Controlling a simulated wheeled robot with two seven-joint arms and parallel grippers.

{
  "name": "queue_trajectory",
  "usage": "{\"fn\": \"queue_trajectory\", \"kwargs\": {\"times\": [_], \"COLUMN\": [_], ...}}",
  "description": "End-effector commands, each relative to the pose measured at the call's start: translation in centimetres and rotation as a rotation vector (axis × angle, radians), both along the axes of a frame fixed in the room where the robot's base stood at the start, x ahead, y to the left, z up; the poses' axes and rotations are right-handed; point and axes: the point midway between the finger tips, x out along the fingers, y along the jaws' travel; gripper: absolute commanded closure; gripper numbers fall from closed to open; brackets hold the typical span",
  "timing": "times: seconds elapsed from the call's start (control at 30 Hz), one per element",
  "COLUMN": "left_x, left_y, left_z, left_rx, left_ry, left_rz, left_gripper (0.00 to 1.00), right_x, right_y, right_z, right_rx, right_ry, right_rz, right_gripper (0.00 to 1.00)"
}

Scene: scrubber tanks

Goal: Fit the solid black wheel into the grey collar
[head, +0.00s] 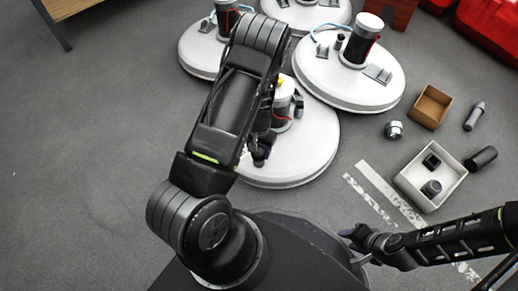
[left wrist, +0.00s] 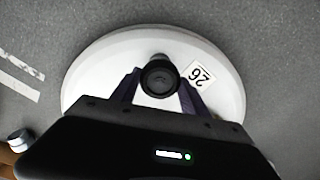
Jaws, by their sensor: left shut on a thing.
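In the left wrist view my left gripper (left wrist: 159,90) is shut on a dark round piece (left wrist: 160,76), which looks like the black wheel, seen end-on. It is over a white disc-shaped tank top (left wrist: 95,75) with a label reading 26. In the head view my left gripper (head: 261,152) is above the near white tank top (head: 318,150); my arm hides part of it, and the wheel cannot be made out there. My right gripper (head: 360,245) is low at the right, apart from the tanks.
More white tank tops (head: 345,85) with cylinders and hoses stand behind. At right are a pale tray (head: 450,193) with dark parts, a cardboard box (head: 432,105), a metal piece (head: 394,130) and loose cylinders (head: 481,158). Red cases (head: 490,30) are far right. Left floor is clear.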

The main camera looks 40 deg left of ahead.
Motion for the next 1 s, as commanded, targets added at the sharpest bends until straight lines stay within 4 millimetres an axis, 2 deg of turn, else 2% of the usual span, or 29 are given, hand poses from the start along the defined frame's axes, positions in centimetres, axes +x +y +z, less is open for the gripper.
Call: {"fn": "queue_trajectory", "kwargs": {"times": [0.53, 1.0], "left_x": [0.0, 0.0], "left_y": [0.0, 0.0], "left_z": [-1.0, -1.0], "left_rx": [0.000, 0.000], "left_ry": [-0.001, 0.000], "left_rz": [0.001, 0.000], "left_gripper": [0.89, 0.89], "right_x": [0.0, 0.0], "right_y": [0.0, 0.0], "right_z": [-0.8, -0.8], "right_rx": [0.000, 0.000], "right_ry": [0.000, 0.000], "right_rz": [0.000, 0.000], "right_gripper": [0.64, 0.64]}}
